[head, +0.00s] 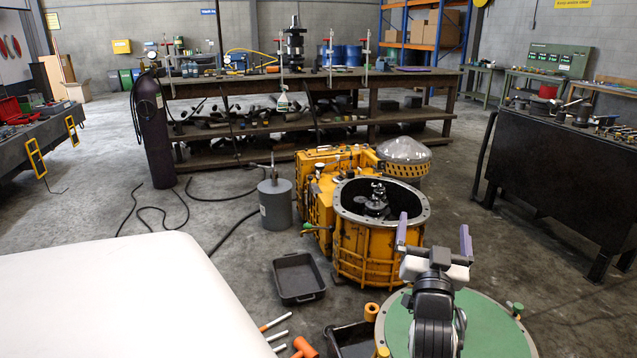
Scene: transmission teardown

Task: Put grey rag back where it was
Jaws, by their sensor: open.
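My gripper (433,224) is open, its two purple-grey fingers spread wide and pointing away, with nothing seen between them. It is above the far part of a round green-topped surface (492,335), in front of the open yellow transmission housing (370,255) in this view. I cannot make out a grey rag anywhere. My arm hides part of the green top and whatever lies behind it.
A black tray (299,292) lies on the floor left of the housing, with a grey can (275,205) behind it. Orange-handled tools (304,347) lie at the bottom. A long workbench (300,88) stands behind, a dark table (560,165) right.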

